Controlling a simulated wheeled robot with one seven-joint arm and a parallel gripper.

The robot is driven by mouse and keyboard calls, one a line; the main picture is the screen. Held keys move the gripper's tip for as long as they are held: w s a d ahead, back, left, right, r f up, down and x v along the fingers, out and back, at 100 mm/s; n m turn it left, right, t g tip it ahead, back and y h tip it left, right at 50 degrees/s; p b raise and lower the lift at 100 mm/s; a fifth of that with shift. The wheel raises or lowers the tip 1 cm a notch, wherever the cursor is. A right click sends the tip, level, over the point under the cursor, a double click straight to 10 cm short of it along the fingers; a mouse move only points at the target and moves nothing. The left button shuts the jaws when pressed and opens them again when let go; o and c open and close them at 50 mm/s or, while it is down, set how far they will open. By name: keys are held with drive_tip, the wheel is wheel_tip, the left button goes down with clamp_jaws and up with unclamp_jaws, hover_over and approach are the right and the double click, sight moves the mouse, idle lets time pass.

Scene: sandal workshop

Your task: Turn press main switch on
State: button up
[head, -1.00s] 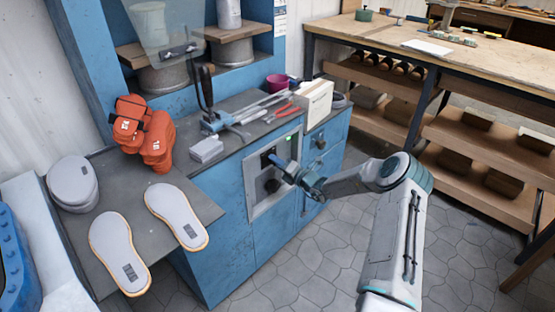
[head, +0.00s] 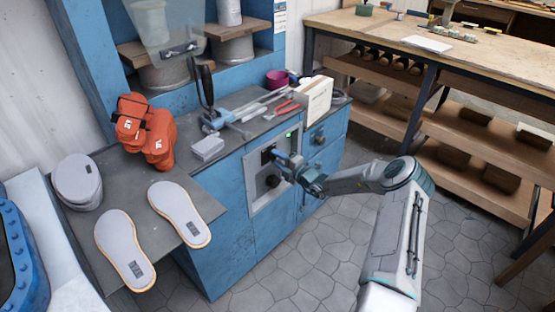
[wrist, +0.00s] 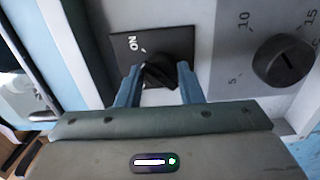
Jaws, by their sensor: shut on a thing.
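The press main switch is a black rotary knob (wrist: 160,72) on a black square plate (wrist: 178,42) with a white ON mark at its upper left. In the wrist view my gripper (wrist: 158,84) has one blue finger on each side of the knob and is shut on it. The knob looks tilted, its top toward the upper left, but its exact setting is partly hidden. In the head view my gripper (head: 276,158) is at the grey control panel (head: 262,205) on the blue cabinet's front, where it partly hides the switch. A small green light (head: 289,135) glows beside it.
A numbered black dial (wrist: 284,61) sits close to the switch; it also shows in the head view (head: 272,181). Tools and a cream box (head: 314,98) lie on the cabinet top. A wooden workbench (head: 425,55) stands at the right. The tiled floor is open.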

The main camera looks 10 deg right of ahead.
idle(0.3)
drive_tip(key=o, duration=1)
drive_tip(key=shift+c, duration=0.2)
drive_tip(key=v, duration=1.4)
drive_tip(key=shift+p, duration=0.3)
